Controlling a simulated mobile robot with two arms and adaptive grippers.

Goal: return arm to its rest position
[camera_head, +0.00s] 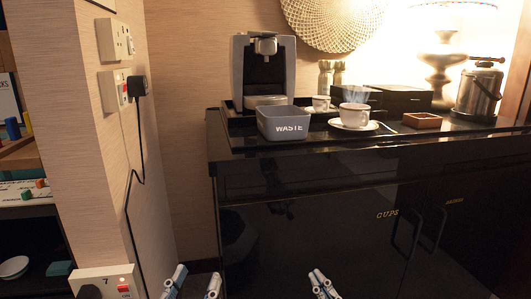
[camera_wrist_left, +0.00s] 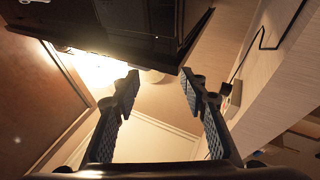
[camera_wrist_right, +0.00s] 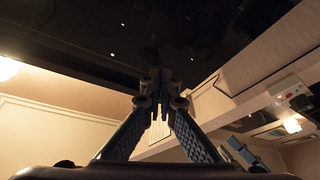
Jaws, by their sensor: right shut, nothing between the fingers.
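My left gripper (camera_head: 193,283) is at the bottom of the head view, low in front of the cabinet and left of my right gripper. Its two fingers stand apart. In the left wrist view the left gripper (camera_wrist_left: 160,80) is open, with nothing between its fingers. My right gripper (camera_head: 321,282) is at the bottom middle of the head view, in front of the dark cabinet front. In the right wrist view the right gripper (camera_wrist_right: 159,82) has its fingertips together and holds nothing. Most of both arms is outside the head view.
The black cabinet (camera_head: 300,205) carries a grey waste bin (camera_head: 272,125), a coffee machine (camera_head: 264,68), a cup (camera_head: 354,115) on a saucer and a metal flask (camera_head: 478,92). A wall with sockets (camera_head: 116,40) and a hanging cable (camera_head: 141,160) stands at left.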

